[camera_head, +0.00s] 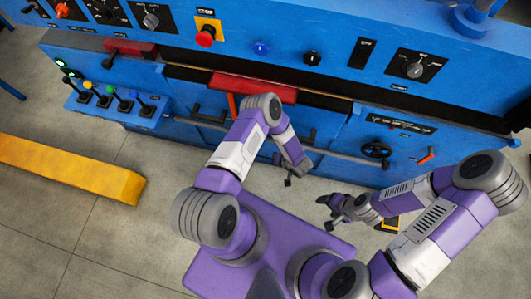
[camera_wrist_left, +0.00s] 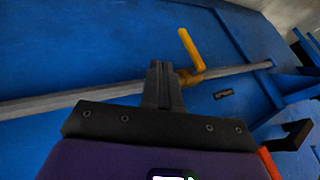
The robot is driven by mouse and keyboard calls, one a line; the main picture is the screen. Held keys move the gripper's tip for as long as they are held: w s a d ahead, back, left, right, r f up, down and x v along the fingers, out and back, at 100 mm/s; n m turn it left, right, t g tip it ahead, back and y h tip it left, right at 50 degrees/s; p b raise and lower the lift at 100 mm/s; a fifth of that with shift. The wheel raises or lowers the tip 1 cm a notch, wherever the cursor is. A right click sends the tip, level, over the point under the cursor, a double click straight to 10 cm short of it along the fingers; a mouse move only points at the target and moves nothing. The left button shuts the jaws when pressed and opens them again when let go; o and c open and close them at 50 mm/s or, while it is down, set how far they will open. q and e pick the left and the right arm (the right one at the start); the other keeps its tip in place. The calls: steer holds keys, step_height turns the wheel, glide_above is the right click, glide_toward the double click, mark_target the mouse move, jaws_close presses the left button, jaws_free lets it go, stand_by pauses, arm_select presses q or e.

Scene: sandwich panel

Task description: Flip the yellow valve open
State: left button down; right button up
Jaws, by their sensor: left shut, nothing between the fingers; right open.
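The yellow valve (camera_wrist_left: 191,50) shows in the left wrist view on a grey pipe that runs along a blue panel. Its lever stands up across the pipe, tilted to the left. My left gripper (camera_wrist_left: 160,68) is shut and empty, its fingers just left of the valve body in the picture. I cannot tell whether they touch it. In the head view my left gripper (camera_head: 289,181) is in front of the blue machine's lower face, and I cannot make out the valve there. My right gripper (camera_head: 324,207) is open and empty, to the right of the left one.
The grey pipe (camera_head: 345,156) runs along the machine's lower front. A black handwheel (camera_head: 376,149) and a red-orange lever (camera_head: 426,156) are to the right. A red bar (camera_head: 252,87) is above my left arm. A yellow beam (camera_head: 70,168) lies on the left floor.

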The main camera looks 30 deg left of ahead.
arm_select(q)
steer(key=w+a+f+b, duration=0.1)
steer(key=a+f+b, duration=0.3)
steer(key=a+f, duration=0.3)
steer(key=shift+w+a+f, duration=0.25)
steer(key=shift+a+f, duration=0.15)
steer(key=shift+a, duration=0.7)
arm_select(e)
step_height(320, 180, down, 5)
steer(key=shift+r, duration=0.15)
arm_select(q)
steer(key=shift+a, duration=0.1)
arm_select(e)
steer(key=shift+d, duration=0.15)
